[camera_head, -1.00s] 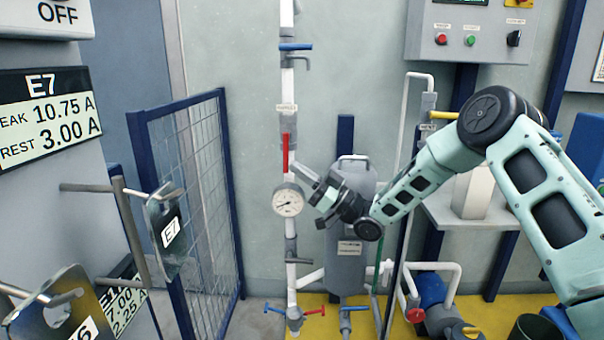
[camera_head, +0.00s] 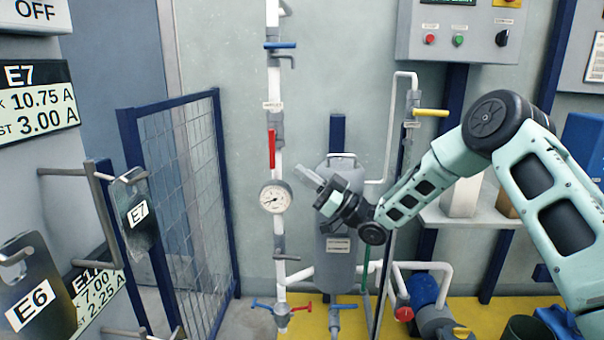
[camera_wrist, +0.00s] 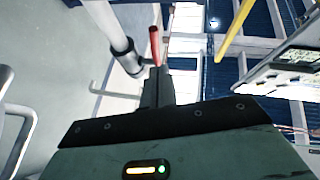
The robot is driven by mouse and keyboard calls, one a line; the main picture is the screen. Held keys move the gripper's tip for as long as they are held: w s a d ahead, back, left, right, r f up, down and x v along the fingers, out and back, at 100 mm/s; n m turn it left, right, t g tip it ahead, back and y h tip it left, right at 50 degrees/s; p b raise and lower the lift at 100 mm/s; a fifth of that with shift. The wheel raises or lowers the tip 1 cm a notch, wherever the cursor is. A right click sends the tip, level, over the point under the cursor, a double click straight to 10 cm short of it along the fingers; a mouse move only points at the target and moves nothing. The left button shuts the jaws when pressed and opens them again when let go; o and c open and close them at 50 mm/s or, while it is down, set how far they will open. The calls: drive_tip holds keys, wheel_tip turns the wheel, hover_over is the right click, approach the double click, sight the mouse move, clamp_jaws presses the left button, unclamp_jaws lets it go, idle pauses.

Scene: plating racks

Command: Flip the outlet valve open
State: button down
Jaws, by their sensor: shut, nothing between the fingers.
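The white vertical pipe carries a red lever (camera_head: 272,148) pointing along the pipe, below a small label I cannot read. I cannot tell which valve is the outlet valve. A blue handle (camera_head: 280,45) lies crosswise higher up, and a yellow handle (camera_head: 430,112) sticks out sideways on the right pipe. My gripper (camera_head: 307,174) is shut and empty, right of the red lever and apart from it, in front of the grey tank.
A pressure gauge (camera_head: 275,197) sits below the red lever. The grey tank (camera_head: 337,245) stands behind my gripper. Blue mesh fencing (camera_head: 185,190) is to the left, with E7 (camera_head: 138,212) and E6 tags on pegs. A control box (camera_head: 465,30) hangs upper right.

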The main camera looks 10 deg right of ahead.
drive_tip(key=a+f+v, duration=0.1)
drive_tip(key=v, duration=0.7)
drive_tip(key=shift+f+b, duration=0.25)
drive_tip(key=shift+b, duration=0.05)
drive_tip(key=shift+d, duration=0.1)
drive_tip(key=a+m+g+h, duration=0.1)
drive_tip(key=a+h, duration=0.5)
drive_tip(key=a, duration=0.4)
drive_tip(key=s+a+f+m+g+h, duration=0.1)
drive_tip(key=s+a+m+g+h, duration=0.15)
drive_tip(key=s+a+h, duration=0.25)
drive_tip(key=s+d+f+g+h, duration=0.1)
drive_tip(key=s+d+g+h, duration=0.15)
drive_tip(key=s, duration=0.85)
drive_tip(key=s+d+m+g+h, duration=0.1)
drive_tip(key=s+d+g+h, duration=0.15)
drive_tip(key=s, duration=0.85)
drive_tip(key=s+d+f+g+h, duration=0.1)
drive_tip(key=s+g+h, duration=0.3)
drive_tip(key=s, duration=0.7)
wheel_tip(320, 180, up, 18)
drive_tip(key=s+p, duration=0.2)
drive_tip(key=p, duration=1.5)
drive_tip(key=shift+d, duration=0.4)
